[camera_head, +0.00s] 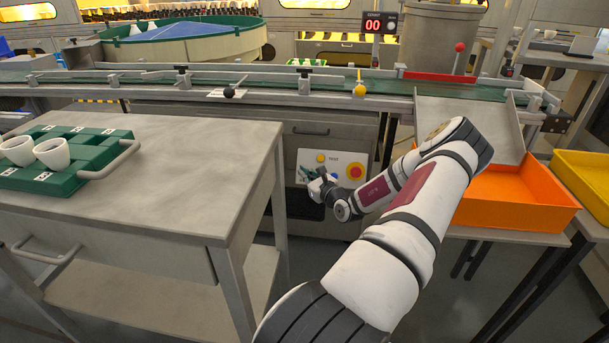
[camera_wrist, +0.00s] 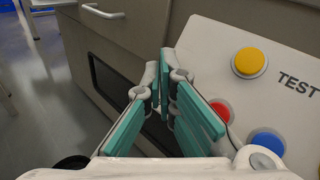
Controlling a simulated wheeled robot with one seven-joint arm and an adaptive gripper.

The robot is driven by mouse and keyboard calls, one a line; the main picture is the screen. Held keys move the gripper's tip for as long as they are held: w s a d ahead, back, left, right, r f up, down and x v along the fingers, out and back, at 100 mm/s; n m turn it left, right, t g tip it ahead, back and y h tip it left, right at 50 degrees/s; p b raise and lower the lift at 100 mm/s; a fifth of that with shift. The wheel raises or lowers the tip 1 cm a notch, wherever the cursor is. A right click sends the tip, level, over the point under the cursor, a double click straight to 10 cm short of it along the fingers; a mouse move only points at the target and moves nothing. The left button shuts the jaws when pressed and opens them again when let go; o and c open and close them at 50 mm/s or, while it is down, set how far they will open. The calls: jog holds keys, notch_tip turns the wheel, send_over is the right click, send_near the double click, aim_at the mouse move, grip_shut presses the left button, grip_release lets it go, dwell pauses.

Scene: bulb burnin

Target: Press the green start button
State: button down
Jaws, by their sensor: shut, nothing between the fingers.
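The white control panel (camera_head: 310,155) is on the front of the grey cabinet below the conveyor. It has a yellow button (camera_wrist: 249,63) near the word TEST, a blue button (camera_wrist: 267,141) and a red button (camera_wrist: 221,110) partly covered by my finger. My gripper (camera_wrist: 165,62) is shut and empty, its teal-padded fingers pointing past the panel's left edge in the wrist view. In the head view my gripper (camera_head: 314,176) is in front of the panel's lower left. I cannot make out the green start button for sure; my gripper hides part of the panel.
A grey table (camera_head: 190,150) with a green tray (camera_head: 100,152) of white cups stands to the left. An orange bin (camera_head: 515,200) is at the right. The conveyor (camera_head: 270,82) runs above the panel.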

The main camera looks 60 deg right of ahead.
jog(key=shift+w+d+f, duration=0.1)
jog(key=shift+d, duration=0.1)
dwell(0.6)
jog(key=shift+d+f, duration=0.1)
jog(key=shift+d, duration=0.05)
jog(key=shift+w+d+f, duration=0.1)
jog(key=shift+d+f, duration=0.1)
jog(key=shift+d, duration=0.1)
dwell(0.8)
jog(key=shift+r, duration=0.1)
jog(key=shift+s+a+r+p, duration=0.25)
jog(key=shift+a+p, duration=0.4)
jog(key=shift+p, duration=0.4)
jog(key=shift+s+a+r+p, duration=0.2)
jog(key=shift+a+r+p, duration=0.25)
jog(key=shift+a+p, duration=0.3)
jog(key=shift+s+a+r+p, duration=0.15)
jog(key=shift+a+r+p, duration=0.25)
jog(key=shift+a+p, duration=0.35)
jog(key=shift+s+a+r+p, duration=0.2)
jog(key=shift+a+r+p, duration=0.35)
jog(key=shift+p, duration=0.35)
